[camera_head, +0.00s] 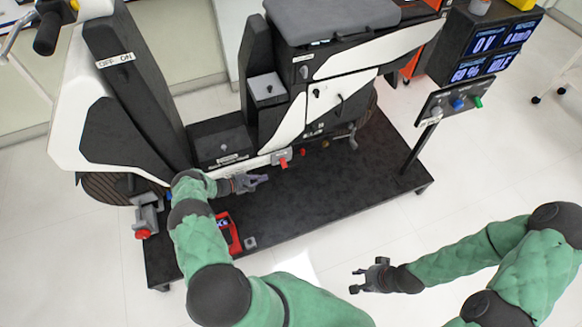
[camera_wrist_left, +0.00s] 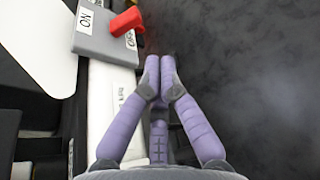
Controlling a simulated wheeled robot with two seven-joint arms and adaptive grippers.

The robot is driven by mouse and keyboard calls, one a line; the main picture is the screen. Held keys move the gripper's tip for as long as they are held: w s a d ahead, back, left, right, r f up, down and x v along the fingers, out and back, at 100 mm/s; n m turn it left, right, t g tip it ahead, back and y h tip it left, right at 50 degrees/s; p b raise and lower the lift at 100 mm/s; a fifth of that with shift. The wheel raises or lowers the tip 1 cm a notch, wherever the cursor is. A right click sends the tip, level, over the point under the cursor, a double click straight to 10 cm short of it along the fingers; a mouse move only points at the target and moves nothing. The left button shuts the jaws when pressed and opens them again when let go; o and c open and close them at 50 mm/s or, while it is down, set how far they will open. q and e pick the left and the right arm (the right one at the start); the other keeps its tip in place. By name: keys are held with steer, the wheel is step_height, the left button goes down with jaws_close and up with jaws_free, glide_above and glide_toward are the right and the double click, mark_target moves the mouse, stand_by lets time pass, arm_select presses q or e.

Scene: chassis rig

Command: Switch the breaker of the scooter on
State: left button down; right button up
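The scooter's breaker is a small grey box (camera_head: 276,157) with a red lever (camera_head: 283,162), low on the scooter's side. In the left wrist view its grey plate (camera_wrist_left: 100,45) carries an ON label at the left and a partly hidden OFF label at the right. The red lever (camera_wrist_left: 127,22) leans to the right, toward the OFF label. My left gripper (camera_head: 264,179) is just left of and below the breaker, apart from it. In the wrist view its purple fingertips (camera_wrist_left: 160,77) are together with nothing between them. My right gripper (camera_head: 356,281) is open and empty off the platform's front.
The scooter (camera_head: 135,100) stands on a dark platform (camera_head: 330,185). A red device (camera_head: 229,233) lies on the platform near my left forearm. A post with buttons and a display (camera_head: 485,55) stands at the right. The platform right of my left gripper is clear.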

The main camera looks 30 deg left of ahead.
mark_target(283, 163)
arm_select(q)
steer(key=shift+w+a+r+t, duration=0.3)
steer(key=shift+w+a+t, duration=0.1)
steer(key=shift+a, duration=0.15)
steer(key=b+x, duration=0.3)
steer(key=x, duration=0.7)
steer(key=shift+d, duration=0.1)
